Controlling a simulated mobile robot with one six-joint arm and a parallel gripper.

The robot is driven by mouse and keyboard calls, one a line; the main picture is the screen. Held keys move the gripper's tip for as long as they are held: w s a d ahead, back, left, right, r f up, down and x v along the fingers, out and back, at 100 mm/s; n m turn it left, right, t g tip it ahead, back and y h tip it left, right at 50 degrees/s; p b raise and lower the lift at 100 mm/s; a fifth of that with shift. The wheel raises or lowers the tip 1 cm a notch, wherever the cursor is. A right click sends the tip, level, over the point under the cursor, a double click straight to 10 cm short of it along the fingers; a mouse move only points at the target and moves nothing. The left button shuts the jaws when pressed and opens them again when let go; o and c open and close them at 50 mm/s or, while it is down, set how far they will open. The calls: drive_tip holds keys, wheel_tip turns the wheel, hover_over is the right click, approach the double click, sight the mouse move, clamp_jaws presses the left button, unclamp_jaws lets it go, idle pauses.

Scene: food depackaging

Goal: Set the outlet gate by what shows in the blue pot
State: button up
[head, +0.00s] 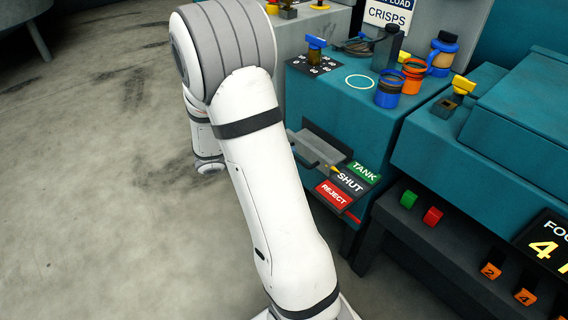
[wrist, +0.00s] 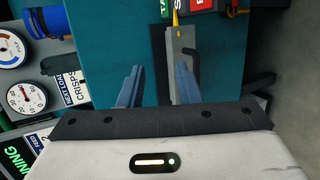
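The outlet gate (head: 318,148) is a grey lever on the teal cabinet's front. Its yellow pointer (head: 335,170) points at the SHUT label (head: 350,182), between green TANK (head: 364,172) and red REJECT (head: 333,195). The lever also shows in the wrist view (wrist: 184,42). There my gripper (wrist: 157,84) is open, its fingers apart; the right finger overlaps the lever's near end, and I cannot tell if they touch. In the head view my arm hides the gripper.
An orange pot (head: 413,70) and a blue mug-like vessel (head: 441,58) stand close by the blue pot. A pale ring (head: 359,82) marks clear cabinet top beside it. A blue-handled valve (head: 316,44) stands left. Green (head: 408,199) and red (head: 432,216) buttons sit lower right.

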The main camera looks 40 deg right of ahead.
sight(302, 155)
drive_tip(key=w+d+f+n+t+h+b, duration=0.25)
drive_tip(key=w+f, duration=0.35)
drive_tip(key=f, duration=0.4)
drive_tip(key=shift+m+t, duration=0.35)
drive_tip(key=shift+m, duration=0.1)
drive_tip(key=b+x, duration=0.2)
drive_tip(key=x, duration=0.5)
drive_tip(key=shift+w+d+f, duration=0.15)
drive_tip(key=shift+w+d, duration=0.05)
drive_tip(key=shift+d, duration=0.1)
drive_tip(key=shift+c, duration=0.4)
clamp_jaws()
